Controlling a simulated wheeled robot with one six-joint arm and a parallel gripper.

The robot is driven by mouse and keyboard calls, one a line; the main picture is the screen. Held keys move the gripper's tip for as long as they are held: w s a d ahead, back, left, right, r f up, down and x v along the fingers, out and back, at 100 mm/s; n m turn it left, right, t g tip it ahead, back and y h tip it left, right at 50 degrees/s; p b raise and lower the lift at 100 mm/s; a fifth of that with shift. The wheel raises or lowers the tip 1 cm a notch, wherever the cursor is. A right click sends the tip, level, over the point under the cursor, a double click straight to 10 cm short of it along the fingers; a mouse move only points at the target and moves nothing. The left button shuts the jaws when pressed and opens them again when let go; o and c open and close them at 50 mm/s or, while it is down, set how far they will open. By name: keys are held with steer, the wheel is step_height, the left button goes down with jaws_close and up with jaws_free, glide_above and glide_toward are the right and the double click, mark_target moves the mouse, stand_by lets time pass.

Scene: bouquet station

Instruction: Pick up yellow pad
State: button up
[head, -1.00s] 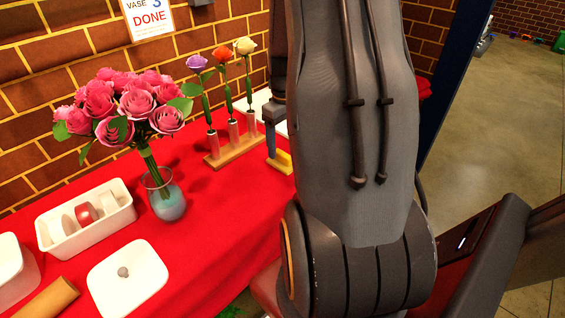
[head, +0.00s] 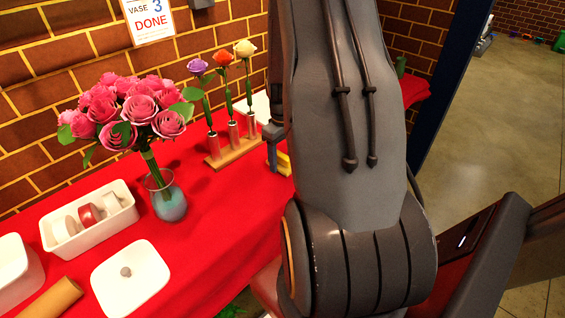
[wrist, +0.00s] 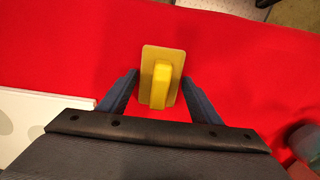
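The yellow pad (wrist: 148,94) lies on the red tablecloth, a flat plate with a raised yellow grip along its middle. In the wrist view it sits between the two blue fingers of my gripper (wrist: 161,77), one on each side. The fingers are apart, and I see no clear grip on the pad. In the head view the pad (head: 285,164) shows only in part, beside a finger of my gripper (head: 273,158). The rest of the pad and the other finger are hidden by my arm.
A wooden stand (head: 236,152) with three single flowers is just left of the pad. A glass vase (head: 168,201) of pink roses, a white box (head: 92,232) and a white lid (head: 130,280) stand further left. A white object (wrist: 40,118) lies left of my gripper.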

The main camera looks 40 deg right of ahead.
mark_target(282, 155)
steer(key=c, duration=0.8)
steer(key=shift+o, duration=0.2)
step_height(282, 155, up, 10)
steer(key=shift+r+b, duration=0.1)
steer(key=shift+b, duration=0.65)
